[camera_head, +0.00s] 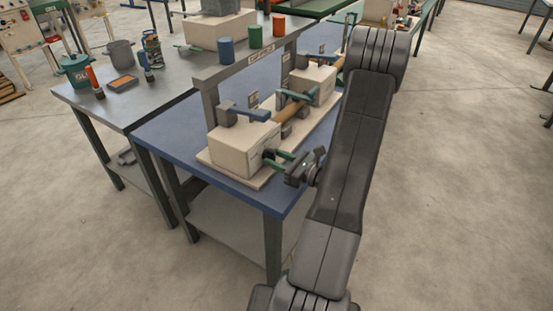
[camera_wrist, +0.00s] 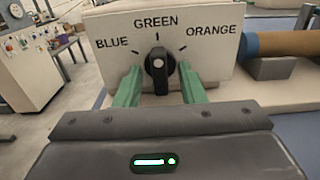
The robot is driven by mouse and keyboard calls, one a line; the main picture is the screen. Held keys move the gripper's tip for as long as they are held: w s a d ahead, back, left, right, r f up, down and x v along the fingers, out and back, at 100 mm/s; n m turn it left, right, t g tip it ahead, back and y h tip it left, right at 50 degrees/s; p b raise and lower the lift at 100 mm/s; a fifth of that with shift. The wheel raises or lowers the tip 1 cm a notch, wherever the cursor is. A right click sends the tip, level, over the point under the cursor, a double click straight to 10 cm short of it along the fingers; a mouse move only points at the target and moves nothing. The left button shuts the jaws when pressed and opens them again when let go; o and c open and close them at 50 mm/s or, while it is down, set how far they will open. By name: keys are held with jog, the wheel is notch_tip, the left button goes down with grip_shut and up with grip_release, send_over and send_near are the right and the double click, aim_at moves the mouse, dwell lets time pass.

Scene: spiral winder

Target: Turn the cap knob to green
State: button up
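The cap knob (camera_wrist: 160,72) is black and sits on the front face of a cream box (camera_wrist: 112,48), which also shows in the head view (camera_head: 243,148). The face carries the labels BLUE at left, GREEN (camera_wrist: 156,22) above and ORANGE at right. The knob's upright grip and small white mark point up, roughly at GREEN. My gripper (camera_wrist: 160,84) has its green fingers on either side of the knob, with visible gaps on both sides, so it is open. In the head view my gripper (camera_head: 277,160) is at the box's front face; the knob is hard to make out there.
The box stands on a pale base board on a blue-topped table (camera_head: 160,128). A brown roller (camera_wrist: 290,42) lies to the right of the box. Blue, green and orange cylinders (camera_head: 227,50) stand on an overhead beam. Open floor surrounds the table's near side.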

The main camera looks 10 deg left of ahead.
jog(key=b+v, duration=0.1)
jog(key=v, duration=1.2)
jog(key=shift+d, duration=0.25)
jog(key=p+x, duration=0.1)
jog(key=x, duration=1.3)
jog(key=shift+s, duration=0.1)
jog(key=shift+d, duration=0.1)
